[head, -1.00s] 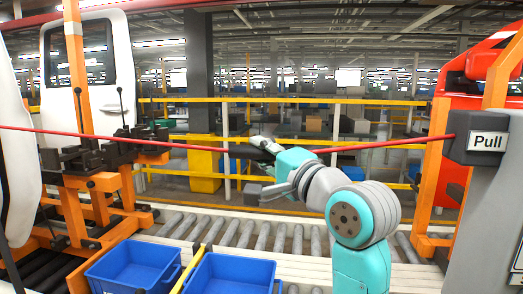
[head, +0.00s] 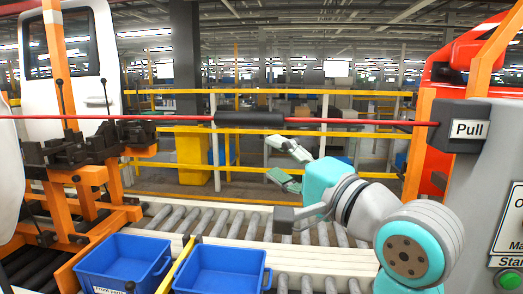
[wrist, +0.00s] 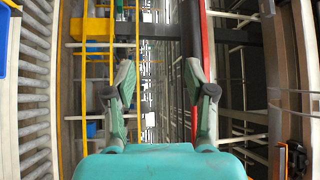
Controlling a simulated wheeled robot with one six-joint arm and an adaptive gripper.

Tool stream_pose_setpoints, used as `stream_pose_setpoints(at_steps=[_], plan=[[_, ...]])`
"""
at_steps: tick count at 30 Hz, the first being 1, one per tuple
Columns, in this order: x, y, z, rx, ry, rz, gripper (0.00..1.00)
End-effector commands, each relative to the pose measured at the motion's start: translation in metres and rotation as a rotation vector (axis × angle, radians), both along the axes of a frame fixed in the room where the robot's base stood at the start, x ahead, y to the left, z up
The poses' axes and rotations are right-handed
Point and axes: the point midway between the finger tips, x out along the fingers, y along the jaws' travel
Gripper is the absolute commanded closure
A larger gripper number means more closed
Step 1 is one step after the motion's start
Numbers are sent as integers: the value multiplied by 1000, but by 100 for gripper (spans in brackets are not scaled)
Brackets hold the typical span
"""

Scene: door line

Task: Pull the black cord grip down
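The black cord grip (head: 249,118) is a dark sleeve on the red cord (head: 90,117), which runs nearly straight and level across the head view to a grey box labelled "Pull" (head: 466,128). My gripper (head: 275,160) is below and slightly right of the grip, apart from it. Its two fingers are spread with nothing between them. The wrist view also shows my gripper (wrist: 159,64) open and empty, with the red cord (wrist: 207,70) running beside the right finger.
Two blue bins (head: 122,240) stand at the front left by the roller conveyor (head: 240,222). Yellow rails (head: 170,132) run behind the cord. An orange frame with dark clamps (head: 72,150) stands left; a grey panel with a green button (head: 509,279) stands right.

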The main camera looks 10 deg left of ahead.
Motion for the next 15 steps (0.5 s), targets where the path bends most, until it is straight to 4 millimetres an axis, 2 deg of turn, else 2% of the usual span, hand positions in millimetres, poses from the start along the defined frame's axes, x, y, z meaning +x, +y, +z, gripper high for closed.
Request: stream_pose_setpoints(at_steps=[6,15], plan=[[-18,-17,-3,0,-1,-1,45],[-21,-20,-4,0,0,0,45]])
